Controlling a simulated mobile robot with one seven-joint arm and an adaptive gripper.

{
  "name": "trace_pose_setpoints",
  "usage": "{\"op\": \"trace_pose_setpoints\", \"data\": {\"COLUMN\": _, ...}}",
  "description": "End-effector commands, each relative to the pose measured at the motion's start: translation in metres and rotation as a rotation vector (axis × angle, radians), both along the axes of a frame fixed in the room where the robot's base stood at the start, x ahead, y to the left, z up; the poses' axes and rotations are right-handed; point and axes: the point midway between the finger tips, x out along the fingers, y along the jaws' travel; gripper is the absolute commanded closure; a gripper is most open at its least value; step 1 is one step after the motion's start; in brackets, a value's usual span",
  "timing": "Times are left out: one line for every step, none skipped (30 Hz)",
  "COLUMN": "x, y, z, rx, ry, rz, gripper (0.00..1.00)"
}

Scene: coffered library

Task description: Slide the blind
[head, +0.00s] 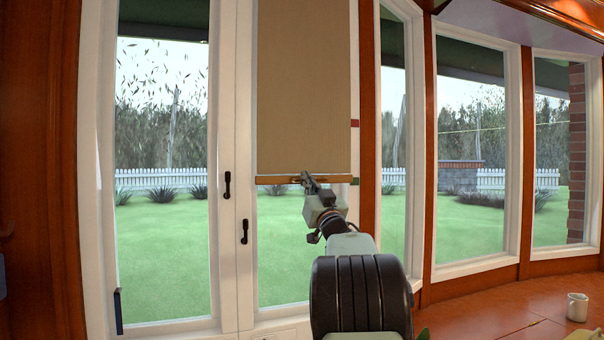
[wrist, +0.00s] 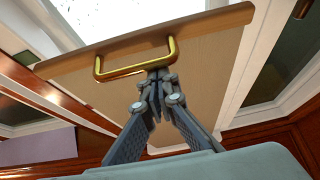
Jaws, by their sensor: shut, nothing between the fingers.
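The tan blind (head: 304,85) hangs over the upper part of the right glass door, with a wooden bar (head: 270,180) along its bottom edge. In the wrist view the blind (wrist: 115,85) shows with its bar (wrist: 75,63) and a brass U-shaped handle (wrist: 101,68). My gripper (head: 307,178) is at the bar in the head view. In the wrist view my gripper (wrist: 157,77) is shut and empty, its fingertips close to the handle's right part. I cannot tell whether they touch it. The handle is hardly visible in the head view.
A red mark (head: 354,123) and a green mark (head: 355,181) sit on the frame right of the blind; the bar is about level with the green one. Black door handles (head: 227,185) are to the left. A white mug (head: 577,307) stands at the lower right.

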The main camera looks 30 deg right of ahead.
Motion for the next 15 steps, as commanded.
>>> {"op": "trace_pose_setpoints", "data": {"x": 0.0004, "y": -0.0019, "z": -0.0053, "rx": 0.001, "ry": 0.002, "rz": 0.0, "gripper": 1.0}}
{"op": "trace_pose_setpoints", "data": {"x": 0.0003, "y": -0.0024, "z": -0.0064, "rx": 0.001, "ry": 0.002, "rz": 0.0, "gripper": 1.0}}
{"op": "trace_pose_setpoints", "data": {"x": 0.0004, "y": -0.003, "z": -0.0077, "rx": 0.001, "ry": 0.002, "rz": 0.0, "gripper": 1.0}}
{"op": "trace_pose_setpoints", "data": {"x": 0.0004, "y": -0.0033, "z": -0.0083, "rx": 0.001, "ry": 0.002, "rz": 0.0, "gripper": 1.0}}
{"op": "trace_pose_setpoints", "data": {"x": 0.0004, "y": -0.0036, "z": -0.0089, "rx": 0.001, "ry": 0.002, "rz": 0.0, "gripper": 1.0}}
{"op": "trace_pose_setpoints", "data": {"x": 0.0004, "y": -0.0039, "z": -0.0094, "rx": 0.001, "ry": 0.002, "rz": 0.0, "gripper": 1.0}}
{"op": "trace_pose_setpoints", "data": {"x": 0.0004, "y": -0.004, "z": -0.0097, "rx": 0.001, "ry": 0.002, "rz": 0.0, "gripper": 1.0}}
{"op": "trace_pose_setpoints", "data": {"x": 0.0005, "y": -0.0042, "z": -0.0098, "rx": 0.001, "ry": 0.002, "rz": 0.0, "gripper": 1.0}}
{"op": "trace_pose_setpoints", "data": {"x": 0.0004, "y": -0.0042, "z": -0.0098, "rx": 0.001, "ry": 0.002, "rz": 0.0, "gripper": 1.0}}
{"op": "trace_pose_setpoints", "data": {"x": 0.0004, "y": -0.0042, "z": -0.0098, "rx": 0.001, "ry": 0.002, "rz": 0.0, "gripper": 1.0}}
{"op": "trace_pose_setpoints", "data": {"x": 0.0005, "y": -0.0043, "z": -0.0097, "rx": 0.001, "ry": 0.002, "rz": 0.0, "gripper": 1.0}}
{"op": "trace_pose_setpoints", "data": {"x": 0.0005, "y": -0.0043, "z": -0.0097, "rx": 0.001, "ry": 0.002, "rz": 0.0, "gripper": 1.0}}
{"op": "trace_pose_setpoints", "data": {"x": 0.0004, "y": -0.0042, "z": -0.0096, "rx": 0.001, "ry": 0.002, "rz": 0.0, "gripper": 1.0}}
{"op": "trace_pose_setpoints", "data": {"x": 0.0004, "y": -0.0042, "z": -0.0096, "rx": 0.001, "ry": 0.002, "rz": 0.0, "gripper": 1.0}}
{"op": "trace_pose_setpoints", "data": {"x": 0.0004, "y": -0.0042, "z": -0.0095, "rx": 0.001, "ry": 0.002, "rz": 0.0, "gripper": 1.0}}
